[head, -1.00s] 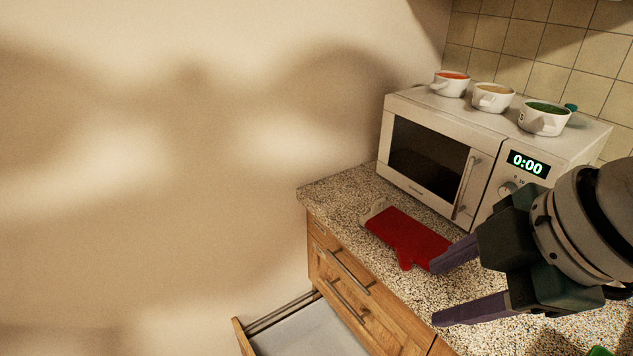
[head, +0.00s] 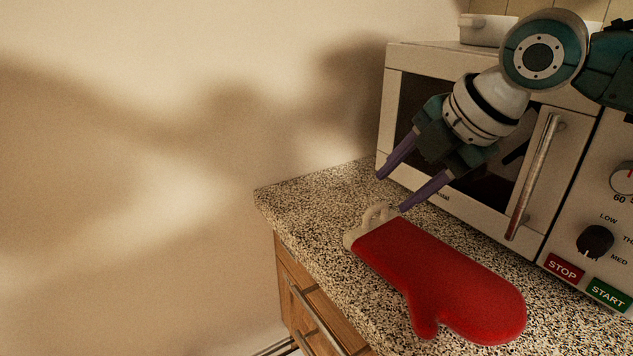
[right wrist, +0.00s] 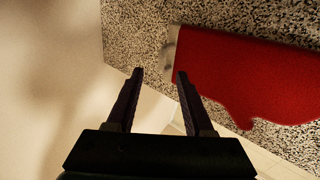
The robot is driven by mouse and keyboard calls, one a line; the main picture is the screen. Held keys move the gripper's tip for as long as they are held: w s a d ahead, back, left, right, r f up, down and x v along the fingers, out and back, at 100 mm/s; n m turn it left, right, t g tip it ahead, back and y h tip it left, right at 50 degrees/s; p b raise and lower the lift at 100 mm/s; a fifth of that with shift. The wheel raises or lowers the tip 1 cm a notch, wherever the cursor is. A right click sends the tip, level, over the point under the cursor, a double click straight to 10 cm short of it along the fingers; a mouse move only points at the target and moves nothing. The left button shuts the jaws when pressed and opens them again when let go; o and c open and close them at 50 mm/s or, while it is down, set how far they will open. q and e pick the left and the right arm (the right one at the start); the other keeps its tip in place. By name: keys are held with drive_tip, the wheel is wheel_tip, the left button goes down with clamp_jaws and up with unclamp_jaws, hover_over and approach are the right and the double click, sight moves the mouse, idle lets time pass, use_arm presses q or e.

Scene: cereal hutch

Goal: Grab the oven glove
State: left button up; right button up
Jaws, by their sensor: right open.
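The red oven glove (head: 440,280) lies flat on the speckled counter in front of the microwave. Its pale cuff with a hanging loop (head: 374,217) is at the far left end, and its thumb points toward the counter's front edge. My right gripper (head: 391,193) is open and empty just above the cuff end, close to the loop. In the right wrist view the oven glove (right wrist: 245,75) is to the right of the fingers, with the cuff just beyond the right fingertip. I cannot tell the exact height of the fingers over the counter. My left gripper is not in view.
The microwave (head: 395,55) stands close behind the glove and the right gripper. A white bowl (head: 486,30) sits on top of it. The counter (head: 300,200) ends at the left near the wall, with wooden drawers (head: 310,320) below. Bare counter lies left of the glove.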

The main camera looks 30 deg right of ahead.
sight(376, 207)
drive_tip(key=x, duration=0.4)
drive_tip(key=shift+a+f, duration=0.3)
drive_tip(key=shift+w+f+b, duration=0.3)
drive_tip(key=shift+w+f, duration=0.05)
drive_tip(key=shift+f, duration=0.15)
drive_tip(key=shift+c, duration=0.4)
clamp_jaws()
idle(0.3)
